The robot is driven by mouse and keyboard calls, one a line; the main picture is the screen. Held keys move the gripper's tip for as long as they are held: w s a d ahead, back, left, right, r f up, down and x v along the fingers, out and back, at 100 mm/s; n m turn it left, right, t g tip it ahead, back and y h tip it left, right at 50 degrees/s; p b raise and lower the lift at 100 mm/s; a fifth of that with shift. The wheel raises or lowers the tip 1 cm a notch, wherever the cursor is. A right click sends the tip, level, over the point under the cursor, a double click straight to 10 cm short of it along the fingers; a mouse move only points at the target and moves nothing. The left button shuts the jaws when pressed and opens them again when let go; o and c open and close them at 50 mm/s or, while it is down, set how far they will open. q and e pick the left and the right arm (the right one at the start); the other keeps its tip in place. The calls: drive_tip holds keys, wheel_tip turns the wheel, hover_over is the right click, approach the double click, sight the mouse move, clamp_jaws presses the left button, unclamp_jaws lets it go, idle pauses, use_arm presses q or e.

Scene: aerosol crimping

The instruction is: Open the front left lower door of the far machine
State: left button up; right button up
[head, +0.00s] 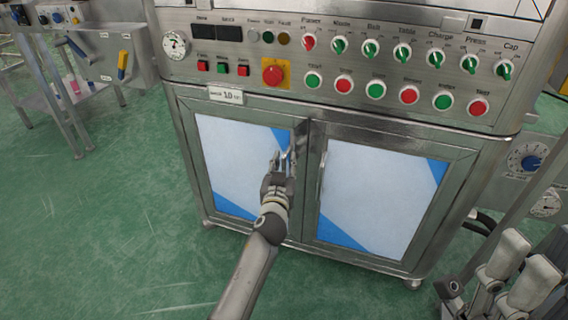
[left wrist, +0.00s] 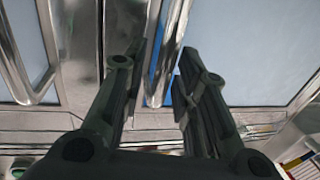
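The machine's front has two lower doors with pale panels and blue corners. The left lower door (head: 237,165) looks closed, with an upright metal handle (left wrist: 171,50) near its inner edge. My left gripper (head: 283,160) is at that handle. In the left wrist view the two dark fingers (left wrist: 160,70) are apart, with the handle bar between them; I cannot tell whether they touch it. The gripper partly hides the handle in the head view. The right lower door (head: 378,195) looks closed, with its own handle (head: 321,178).
Above the doors is a control panel (head: 330,60) with knobs, buttons and a red emergency stop (head: 273,75). A small label plate (head: 225,95) hangs above the left door. The green floor (head: 110,220) at left is clear.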

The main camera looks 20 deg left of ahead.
use_arm(q)
clamp_jaws()
drive_tip(key=shift+s+a, duration=0.1)
